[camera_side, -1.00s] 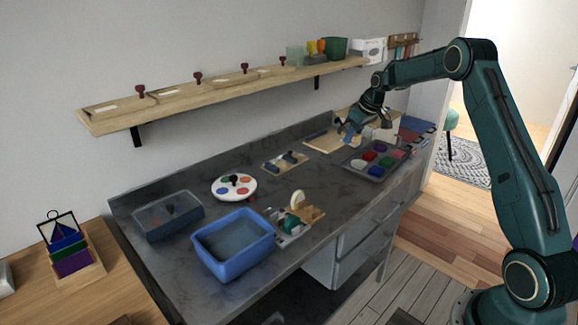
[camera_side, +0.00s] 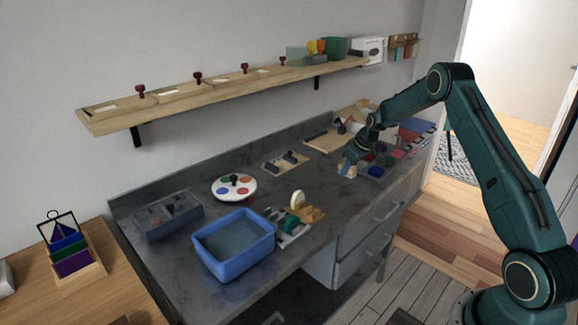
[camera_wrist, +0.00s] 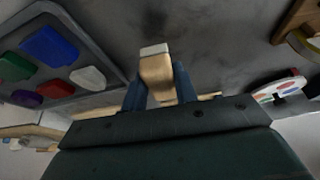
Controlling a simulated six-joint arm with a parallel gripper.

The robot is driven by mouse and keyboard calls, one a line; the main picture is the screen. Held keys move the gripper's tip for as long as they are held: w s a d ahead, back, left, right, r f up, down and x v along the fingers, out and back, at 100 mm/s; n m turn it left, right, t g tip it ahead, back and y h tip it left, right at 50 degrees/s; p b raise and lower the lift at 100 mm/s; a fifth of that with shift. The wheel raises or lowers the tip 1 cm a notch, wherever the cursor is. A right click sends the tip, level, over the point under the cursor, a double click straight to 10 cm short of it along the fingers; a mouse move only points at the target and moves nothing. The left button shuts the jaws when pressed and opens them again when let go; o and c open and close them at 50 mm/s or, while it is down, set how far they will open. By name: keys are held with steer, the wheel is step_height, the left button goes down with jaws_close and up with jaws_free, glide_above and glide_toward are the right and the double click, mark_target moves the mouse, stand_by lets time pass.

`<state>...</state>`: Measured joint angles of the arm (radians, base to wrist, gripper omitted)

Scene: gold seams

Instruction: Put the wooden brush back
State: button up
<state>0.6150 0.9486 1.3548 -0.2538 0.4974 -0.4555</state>
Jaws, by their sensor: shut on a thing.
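The wooden brush (camera_wrist: 156,70) is a pale wooden piece with a whitish end. My gripper (camera_wrist: 158,85) is shut on it, with one dark blue finger on either side, and the pale end sticks out past the fingertips. In the side view my gripper (camera_side: 350,165) is low over the grey bench, at the left end of the paint tray (camera_side: 377,172). The brush (camera_side: 346,171) shows there as a small pale piece under the fingers. I cannot tell whether it touches the bench.
A wooden board (camera_side: 322,142) lies at the back. A small board with dark pieces (camera_side: 286,163), a round palette (camera_side: 234,187), a blue tub (camera_side: 234,243), a grey-blue box (camera_side: 168,215) and a small rack (camera_side: 296,222) stand left. Bare bench (camera_side: 310,185) lies between.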

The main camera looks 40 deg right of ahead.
steer(key=shift+f, duration=2)
steer(key=shift+f, duration=0.15)
steer(key=o, duration=0.9)
steer(key=shift+o, duration=0.2)
steer(key=v, duration=1.2)
steer(key=shift+r, duration=0.3)
